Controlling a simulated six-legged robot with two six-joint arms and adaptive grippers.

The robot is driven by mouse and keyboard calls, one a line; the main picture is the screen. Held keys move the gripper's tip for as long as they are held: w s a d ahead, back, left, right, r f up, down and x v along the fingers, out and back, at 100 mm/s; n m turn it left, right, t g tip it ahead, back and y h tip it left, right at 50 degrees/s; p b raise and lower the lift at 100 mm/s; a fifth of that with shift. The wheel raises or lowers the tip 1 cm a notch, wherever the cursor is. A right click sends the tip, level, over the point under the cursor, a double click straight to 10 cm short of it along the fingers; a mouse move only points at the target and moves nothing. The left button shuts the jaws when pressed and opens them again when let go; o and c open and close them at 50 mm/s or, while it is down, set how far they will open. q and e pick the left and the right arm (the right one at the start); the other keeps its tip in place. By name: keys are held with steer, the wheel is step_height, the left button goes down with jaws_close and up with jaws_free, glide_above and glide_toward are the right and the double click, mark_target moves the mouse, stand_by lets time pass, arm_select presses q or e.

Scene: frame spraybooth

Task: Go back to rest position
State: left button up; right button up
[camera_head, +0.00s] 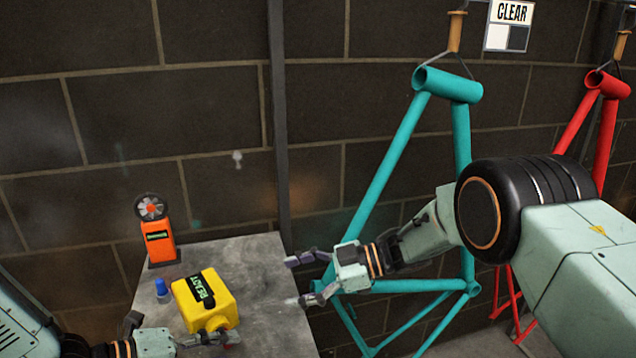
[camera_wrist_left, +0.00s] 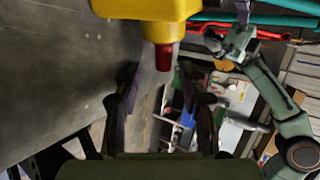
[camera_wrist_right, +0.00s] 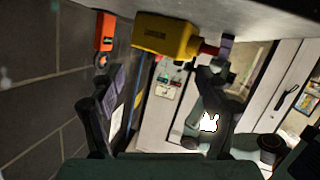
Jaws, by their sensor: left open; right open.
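My right gripper (camera_head: 291,281) is open and empty at the right edge of the grey table, in front of the teal bicycle frame (camera_head: 395,150). My left gripper (camera_head: 182,331) is open low in the head view, just in front of the yellow box (camera_head: 222,297) marked READY. In the left wrist view the box (camera_wrist_left: 148,9) and its red nozzle (camera_wrist_left: 164,57) lie beyond the open fingers, with nothing between them. In the right wrist view the yellow box (camera_wrist_right: 165,36) also lies beyond the open fingers.
The grey table (camera_head: 240,255) also holds an orange fan-topped device (camera_head: 157,240) and a small blue-capped item (camera_head: 162,290). A red frame (camera_head: 603,120) hangs at the far right. A CLEAR sign (camera_head: 510,24) hangs above. A dark block wall stands behind.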

step_height(320, 180, up, 6)
steer(key=s+a+f+n+g+h, duration=0.1)
steer(key=s+a+n+g+h, duration=0.25)
steer(key=n+g, duration=0.2)
steer(key=shift+n+t, duration=0.25)
steer(key=shift+t, duration=0.3)
steer(key=x, duration=0.7)
steer(key=shift+w+a+f, duration=0.2)
steer(key=shift+a, duration=0.05)
